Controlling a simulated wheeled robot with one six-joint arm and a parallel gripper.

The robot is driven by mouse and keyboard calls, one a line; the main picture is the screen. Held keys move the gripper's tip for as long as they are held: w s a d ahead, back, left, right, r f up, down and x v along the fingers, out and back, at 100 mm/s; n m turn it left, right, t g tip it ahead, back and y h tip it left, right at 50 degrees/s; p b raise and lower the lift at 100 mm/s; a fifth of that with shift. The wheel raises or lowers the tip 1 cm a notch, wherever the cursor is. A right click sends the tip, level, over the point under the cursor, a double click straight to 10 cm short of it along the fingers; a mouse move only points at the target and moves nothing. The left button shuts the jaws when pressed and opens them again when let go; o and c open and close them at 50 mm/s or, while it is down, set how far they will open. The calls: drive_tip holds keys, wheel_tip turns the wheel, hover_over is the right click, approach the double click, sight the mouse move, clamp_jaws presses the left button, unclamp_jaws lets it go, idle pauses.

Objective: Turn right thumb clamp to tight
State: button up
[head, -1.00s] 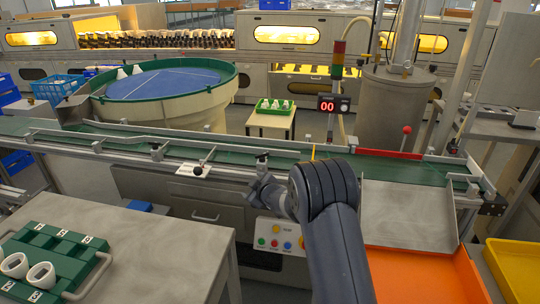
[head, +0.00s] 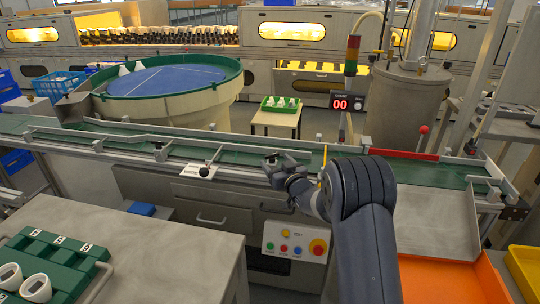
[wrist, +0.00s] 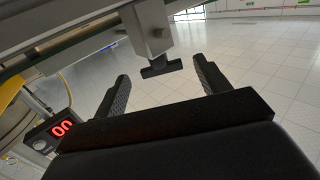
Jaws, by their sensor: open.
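The right thumb clamp shows in the wrist view as a dark T-shaped handle (wrist: 160,68) under a grey metal block on the rail. In the head view the right clamp's dark top (head: 271,158) is at the front rail of the green conveyor, partly hidden by my gripper. My gripper (head: 278,172) is open, close to the clamp. In the wrist view its two dark fingers (wrist: 160,74) stand on either side of the handle, with gaps on both sides; it appears not gripped. The left thumb clamp (head: 159,151) stands farther left along the same rail.
A white plate with a black-knobbed lever (head: 203,170) sits on the front rail between the clamps. A button panel (head: 295,241) is below my gripper. A red counter display (head: 347,103) stands behind the conveyor (head: 230,152). An orange tray (head: 445,277) is at right.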

sight(272, 158)
drive_tip(key=shift+x, duration=2.9)
drive_tip(key=shift+c, duration=0.4)
drive_tip(key=c, duration=0.9)
